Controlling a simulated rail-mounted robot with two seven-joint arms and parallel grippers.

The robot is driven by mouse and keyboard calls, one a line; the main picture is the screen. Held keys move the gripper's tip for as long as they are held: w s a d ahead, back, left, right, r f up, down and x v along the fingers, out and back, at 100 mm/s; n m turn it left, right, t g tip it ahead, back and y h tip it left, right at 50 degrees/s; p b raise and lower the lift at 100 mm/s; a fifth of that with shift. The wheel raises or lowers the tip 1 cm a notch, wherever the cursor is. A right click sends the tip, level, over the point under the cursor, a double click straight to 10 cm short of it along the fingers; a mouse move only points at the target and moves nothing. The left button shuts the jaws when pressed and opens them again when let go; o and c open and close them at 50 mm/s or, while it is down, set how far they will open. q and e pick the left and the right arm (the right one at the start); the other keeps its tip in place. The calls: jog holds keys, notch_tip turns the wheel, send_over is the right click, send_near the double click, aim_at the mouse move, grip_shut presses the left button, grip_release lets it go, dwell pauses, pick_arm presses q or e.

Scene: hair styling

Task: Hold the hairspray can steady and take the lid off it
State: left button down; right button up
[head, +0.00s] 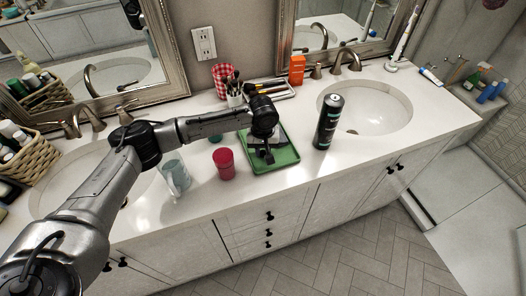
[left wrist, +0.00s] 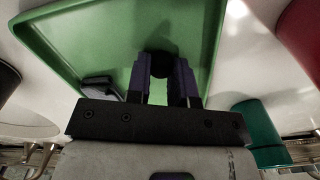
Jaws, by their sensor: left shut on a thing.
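The hairspray can (head: 328,122) is black with a grey top and stands upright on the counter, right of the green tray (head: 286,157). No lid shows on its top. My left gripper (head: 266,152) is over the green tray, apart from the can. In the left wrist view my left gripper (left wrist: 165,80) is shut on a small dark round thing (left wrist: 162,64), which looks like the lid. Whether this thing touches the tray, I cannot tell. My right gripper is not in view, and nothing holds the can.
A red cup (head: 224,163) and a clear glass (head: 174,174) stand left of the tray. A brush holder (head: 234,97), a small tray (head: 275,90) and an orange box (head: 297,69) are behind. A sink basin (head: 385,112) lies right of the can.

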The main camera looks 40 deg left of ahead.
pick_arm(q)
jog(key=shift+f, duration=0.1)
jog(key=c, duration=1)
grip_release()
